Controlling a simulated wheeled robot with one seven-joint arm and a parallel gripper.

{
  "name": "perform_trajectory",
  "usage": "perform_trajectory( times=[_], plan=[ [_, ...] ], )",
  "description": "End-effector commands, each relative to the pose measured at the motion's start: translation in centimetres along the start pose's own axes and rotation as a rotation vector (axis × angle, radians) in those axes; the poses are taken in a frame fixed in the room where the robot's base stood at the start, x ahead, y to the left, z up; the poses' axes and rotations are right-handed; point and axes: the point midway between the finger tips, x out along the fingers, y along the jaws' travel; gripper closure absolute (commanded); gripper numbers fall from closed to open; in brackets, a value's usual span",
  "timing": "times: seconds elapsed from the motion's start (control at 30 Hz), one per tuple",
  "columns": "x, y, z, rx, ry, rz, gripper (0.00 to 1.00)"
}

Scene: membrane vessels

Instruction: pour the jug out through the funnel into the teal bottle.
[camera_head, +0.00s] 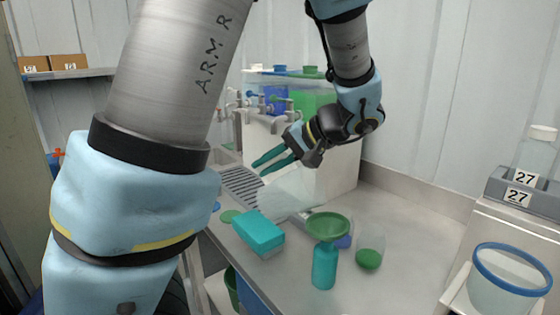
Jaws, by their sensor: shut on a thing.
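The teal bottle (325,268) stands upright on the bench, with a green funnel (328,227) on its mouth. My gripper (266,166) is above the bench, up and to the left of the funnel, with its teal fingers pointing down and left. A pale, see-through vessel, apparently the jug (288,193), hangs at the fingers, and my gripper is shut on it. Its outline is faint, so I cannot tell its exact tilt or what it holds. It is apart from the funnel.
A teal box (258,233) lies left of the bottle. A clear cup with green at its bottom (369,250) stands right of it, a blue item behind. A blue-rimmed vessel (511,278) stands at far right. The bench between is clear. My arm hides much at left.

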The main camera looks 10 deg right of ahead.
Motion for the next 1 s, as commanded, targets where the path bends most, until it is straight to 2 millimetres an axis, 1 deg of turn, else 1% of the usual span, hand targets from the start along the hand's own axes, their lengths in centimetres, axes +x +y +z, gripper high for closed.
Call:
perform_trajectory(
  times=[0.07,0.17,0.27,0.47,0.57,0.6,0.8,0.9,1.0],
  plan=[
    [0.1,-0.2,0.0,-0.001,-0.004,0.021,1.0],
    [-0.4,-1.0,-0.2,-0.005,-0.02,0.096,1.0],
    [-1.1,-1.9,-0.4,-0.011,-0.049,0.235,1.0],
    [-2.0,-2.9,-0.6,-0.014,-0.101,0.501,1.0],
    [-2.3,-3.3,-0.7,-0.015,-0.124,0.614,1.0],
    [-2.1,-2.9,-0.6,-0.014,-0.135,0.655,1.0],
    [-2.7,-3.5,-0.8,-0.017,-0.171,0.849,1.0],
    [-3.0,-3.6,-0.8,-0.011,-0.186,0.915,1.0],
    [-3.1,-3.7,-0.8,-0.008,-0.188,0.945,1.0]
  ],
)
